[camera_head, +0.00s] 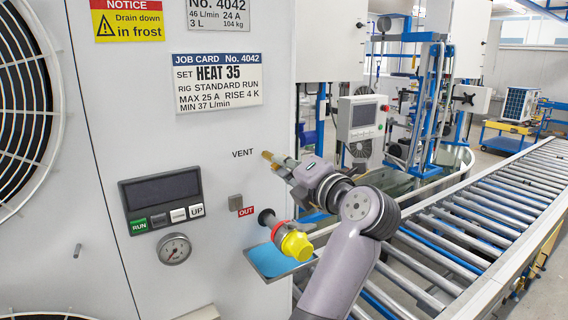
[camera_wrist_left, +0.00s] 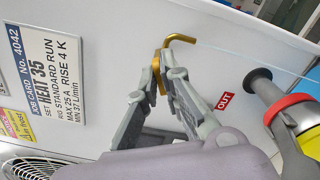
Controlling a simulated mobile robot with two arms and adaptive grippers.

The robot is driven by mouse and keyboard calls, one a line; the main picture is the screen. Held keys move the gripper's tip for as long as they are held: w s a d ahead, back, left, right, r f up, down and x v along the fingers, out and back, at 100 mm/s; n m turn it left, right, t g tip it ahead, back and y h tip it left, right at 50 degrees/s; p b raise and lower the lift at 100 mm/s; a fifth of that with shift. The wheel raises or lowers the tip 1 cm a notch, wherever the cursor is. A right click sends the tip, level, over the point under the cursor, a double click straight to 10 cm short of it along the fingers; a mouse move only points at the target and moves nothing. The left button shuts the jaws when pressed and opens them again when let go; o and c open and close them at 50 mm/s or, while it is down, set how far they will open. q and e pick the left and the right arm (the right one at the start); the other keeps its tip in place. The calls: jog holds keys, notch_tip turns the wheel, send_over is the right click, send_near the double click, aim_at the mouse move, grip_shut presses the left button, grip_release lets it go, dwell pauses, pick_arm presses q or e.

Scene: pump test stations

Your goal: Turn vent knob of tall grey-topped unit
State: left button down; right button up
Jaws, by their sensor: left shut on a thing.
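The tall unit (camera_head: 130,80) fills the left of the head view; its top is out of frame. Its brass vent fitting (camera_head: 268,156) sticks out beside the word VENT. My left gripper (camera_head: 281,165) reaches it from the right. In the left wrist view, my left gripper (camera_wrist_left: 160,76) has its fingertips closed on the brass vent knob (camera_wrist_left: 157,66), beside a bent brass spout (camera_wrist_left: 183,38). A thin pale line runs from near the spout toward the right; I cannot tell if it is fluid. The fingers partly hide the knob. My right gripper is not in view.
Below the vent, a pipe outlet with a yellow cap (camera_head: 296,244) and red ring juts out near the OUT label (camera_head: 246,211). A blue tray (camera_head: 270,262) lies under it. A display panel (camera_head: 162,190) and gauge (camera_head: 174,249) are left. A roller conveyor (camera_head: 480,210) runs along the right.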

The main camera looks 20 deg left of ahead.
pick_arm(q)
jog(key=c, duration=1.8)
grip_release()
jog(key=shift+d, duration=0.1)
jog(key=shift+o, duration=0.2)
